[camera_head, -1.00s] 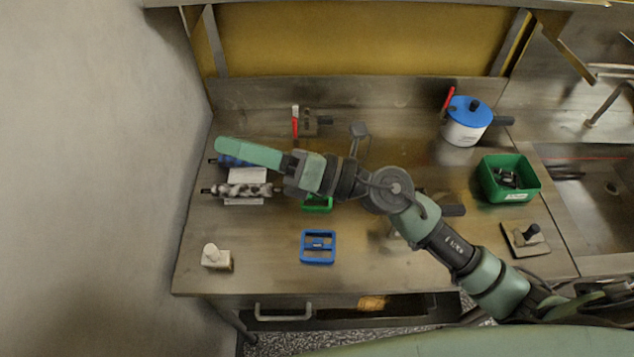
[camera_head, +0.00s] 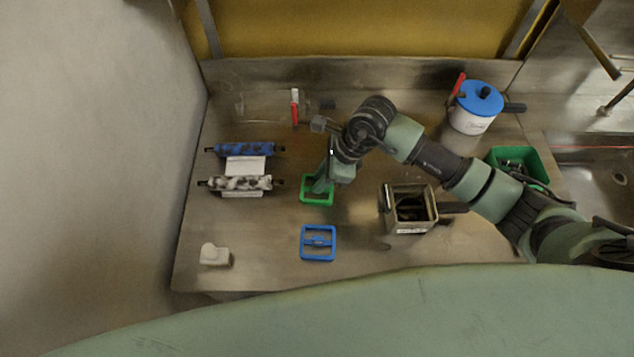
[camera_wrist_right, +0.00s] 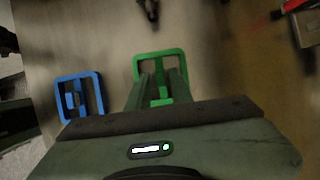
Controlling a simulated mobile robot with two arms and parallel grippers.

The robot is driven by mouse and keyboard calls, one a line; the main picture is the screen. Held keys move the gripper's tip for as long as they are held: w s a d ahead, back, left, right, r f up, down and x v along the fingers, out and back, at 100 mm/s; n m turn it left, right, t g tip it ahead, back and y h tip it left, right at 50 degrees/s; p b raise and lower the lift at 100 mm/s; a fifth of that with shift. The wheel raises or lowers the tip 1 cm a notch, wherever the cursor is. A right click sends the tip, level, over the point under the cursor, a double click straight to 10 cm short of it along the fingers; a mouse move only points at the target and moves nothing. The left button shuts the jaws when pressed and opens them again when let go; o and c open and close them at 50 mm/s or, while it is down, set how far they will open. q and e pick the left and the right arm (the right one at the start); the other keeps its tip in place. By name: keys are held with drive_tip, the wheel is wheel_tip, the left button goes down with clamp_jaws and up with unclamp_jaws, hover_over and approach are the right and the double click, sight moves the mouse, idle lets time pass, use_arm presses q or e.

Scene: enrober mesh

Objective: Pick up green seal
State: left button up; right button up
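The green seal, a square open frame with a middle part, lies on the steel table (camera_head: 265,225) left of centre; it shows in the head view (camera_head: 317,203) and in the right wrist view (camera_wrist_right: 160,54). My right gripper (camera_head: 321,186) points down over it and hides its upper right part. In the right wrist view the two fingers of the right gripper (camera_wrist_right: 161,82) are apart, with the seal's green middle part showing between them. Whether the fingers touch it I cannot tell. My left gripper is not in view.
A blue seal (camera_head: 318,258) of like shape lies in front. A metal container (camera_head: 408,228) stands close to the right. Two rollers, blue (camera_head: 245,149) and grey-white (camera_head: 240,183), lie left. A blue-lidded pot (camera_head: 470,122) and a green bin (camera_head: 535,163) are farther right.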

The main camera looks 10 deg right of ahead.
drive_tip(key=shift+w+a+f, duration=0.1)
drive_tip(key=shift+a+f, duration=0.2)
drive_tip(key=shift+f, duration=0.3)
drive_tip(key=shift+w+a+f, duration=0.1)
drive_tip(key=shift+a+f, duration=0.05)
drive_tip(key=shift+f, duration=0.4)
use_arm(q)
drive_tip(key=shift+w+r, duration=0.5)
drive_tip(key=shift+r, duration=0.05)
use_arm(e)
clamp_jaws()
